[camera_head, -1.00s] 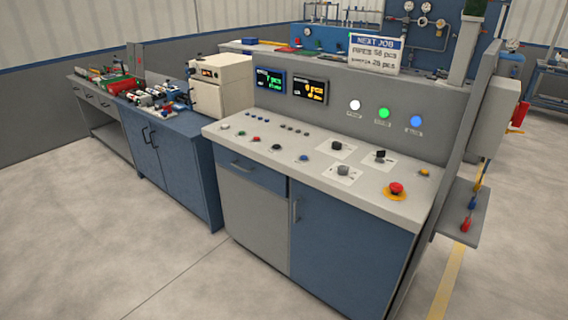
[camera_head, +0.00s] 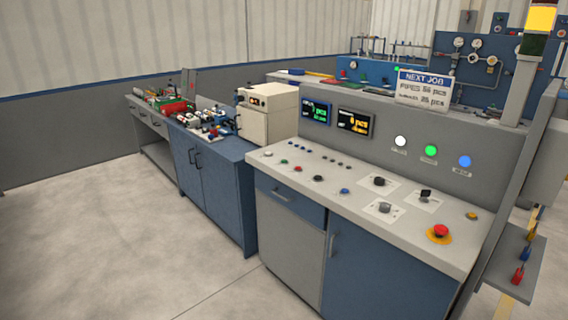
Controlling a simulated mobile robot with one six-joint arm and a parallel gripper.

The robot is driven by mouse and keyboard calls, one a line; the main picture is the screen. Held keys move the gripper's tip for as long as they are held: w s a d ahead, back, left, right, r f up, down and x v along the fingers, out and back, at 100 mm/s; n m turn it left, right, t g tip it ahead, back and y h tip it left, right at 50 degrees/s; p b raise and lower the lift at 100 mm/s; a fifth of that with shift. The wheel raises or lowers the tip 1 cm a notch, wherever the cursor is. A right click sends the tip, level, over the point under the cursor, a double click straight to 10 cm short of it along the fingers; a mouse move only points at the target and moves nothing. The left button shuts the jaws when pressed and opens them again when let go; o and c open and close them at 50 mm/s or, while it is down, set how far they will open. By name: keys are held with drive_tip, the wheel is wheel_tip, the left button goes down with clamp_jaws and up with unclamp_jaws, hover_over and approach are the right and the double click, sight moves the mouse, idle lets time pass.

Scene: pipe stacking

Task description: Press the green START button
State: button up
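A small green button (camera_head: 284,162) sits near the left end of the console's sloped light-grey top (camera_head: 350,205), between a white button (camera_head: 267,154) and a red button (camera_head: 298,169). Its label is too small to read, so I cannot confirm that it says START. A round green light (camera_head: 430,151) glows on the console's upright back panel, between a white light (camera_head: 400,141) and a blue light (camera_head: 464,161). My gripper and arm are not in view.
A red mushroom button (camera_head: 440,233) on a yellow base and several black knobs (camera_head: 379,182) are on the console's right half. A blue bench (camera_head: 212,170) with a cream box (camera_head: 268,112) stands to the left. The floor (camera_head: 130,240) at front left is clear.

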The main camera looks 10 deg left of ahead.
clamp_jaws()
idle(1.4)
